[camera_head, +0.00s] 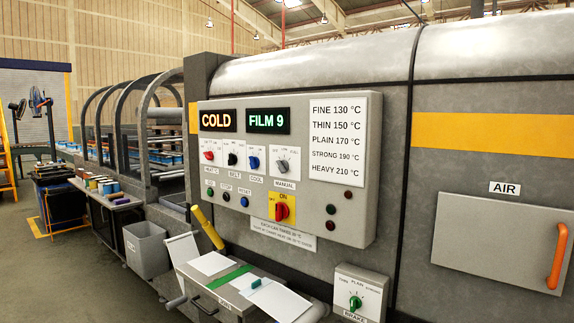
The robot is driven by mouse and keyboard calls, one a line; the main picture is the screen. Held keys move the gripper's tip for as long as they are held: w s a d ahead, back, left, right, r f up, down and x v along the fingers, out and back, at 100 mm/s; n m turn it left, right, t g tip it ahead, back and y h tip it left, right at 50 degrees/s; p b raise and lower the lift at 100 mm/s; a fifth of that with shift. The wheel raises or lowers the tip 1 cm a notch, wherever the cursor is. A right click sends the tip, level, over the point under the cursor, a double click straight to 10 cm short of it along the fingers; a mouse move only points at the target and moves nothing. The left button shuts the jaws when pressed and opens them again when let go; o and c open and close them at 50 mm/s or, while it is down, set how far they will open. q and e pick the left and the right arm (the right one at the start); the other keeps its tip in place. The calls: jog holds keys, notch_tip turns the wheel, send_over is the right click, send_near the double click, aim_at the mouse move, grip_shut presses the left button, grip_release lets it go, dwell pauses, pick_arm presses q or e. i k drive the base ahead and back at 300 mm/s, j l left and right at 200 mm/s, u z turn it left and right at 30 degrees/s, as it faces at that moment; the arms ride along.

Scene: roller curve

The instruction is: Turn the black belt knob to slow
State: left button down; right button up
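The black belt knob (232,159) sits on a white dial plate marked BELT, on the grey control panel (300,205). It is second from the left in the upper knob row. The dial markings are too small to read, and I cannot tell which setting the knob points to. Nothing covers the knob. Neither of my grippers shows in the head view.
Beside it are a red knob (209,155), a blue knob (254,162) and a grey knob (283,165). Push buttons and a red-on-yellow switch (282,211) sit below. Signs read COLD and FILM 9. A yellow handle (207,228) and a shelf with papers project below the panel.

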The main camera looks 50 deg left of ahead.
aim_at(232, 158)
jog(key=u, duration=1.75)
